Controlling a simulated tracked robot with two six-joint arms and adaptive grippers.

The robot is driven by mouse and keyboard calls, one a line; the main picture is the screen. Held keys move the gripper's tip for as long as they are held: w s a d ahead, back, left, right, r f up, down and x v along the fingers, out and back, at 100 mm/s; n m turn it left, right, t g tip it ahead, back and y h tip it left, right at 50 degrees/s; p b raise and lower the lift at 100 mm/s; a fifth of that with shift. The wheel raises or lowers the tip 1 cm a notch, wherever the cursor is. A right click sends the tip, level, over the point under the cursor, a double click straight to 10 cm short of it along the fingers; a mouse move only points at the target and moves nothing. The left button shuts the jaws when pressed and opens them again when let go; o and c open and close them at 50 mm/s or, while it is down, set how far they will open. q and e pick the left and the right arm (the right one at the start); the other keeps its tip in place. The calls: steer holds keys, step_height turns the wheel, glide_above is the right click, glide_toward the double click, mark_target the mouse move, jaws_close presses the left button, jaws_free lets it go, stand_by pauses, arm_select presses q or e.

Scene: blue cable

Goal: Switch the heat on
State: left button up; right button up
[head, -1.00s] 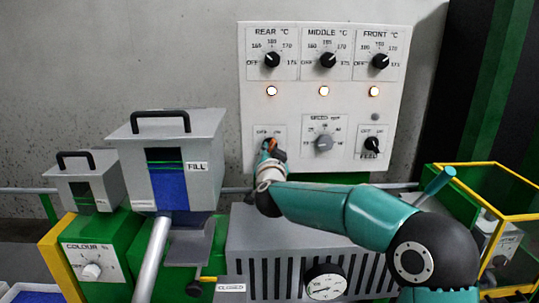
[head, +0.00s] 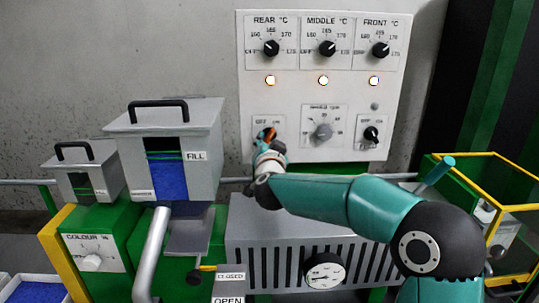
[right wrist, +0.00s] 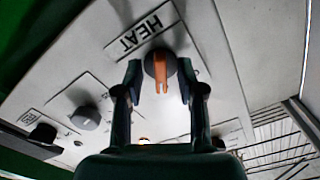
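The HEAT switch is an orange-handled knob (head: 267,133) at the lower left of the white control panel (head: 222,100). Its label shows OFF and ON in the head view. In the right wrist view the orange handle (right wrist: 161,82) stands on a dark round base below the HEAT label (right wrist: 146,33). My right gripper (right wrist: 160,88) is open, with one finger on each side of the handle and a gap visible on both sides. In the head view the right gripper (head: 266,138) partly hides the knob. I cannot tell which mark the handle points to. My left gripper is not in view.
Three lit lamps (head: 323,80) sit under the temperature dials (head: 327,48). A grey speed knob (head: 323,131) and a black feed knob (head: 371,134) are right of the switch. A grey hopper (head: 200,130) stands left, and a vented box with a gauge (head: 325,270) is below.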

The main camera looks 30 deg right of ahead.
steer(key=v, duration=1.1)
steer(key=shift+s+f, duration=0.1)
steer(key=shift+f, duration=0.05)
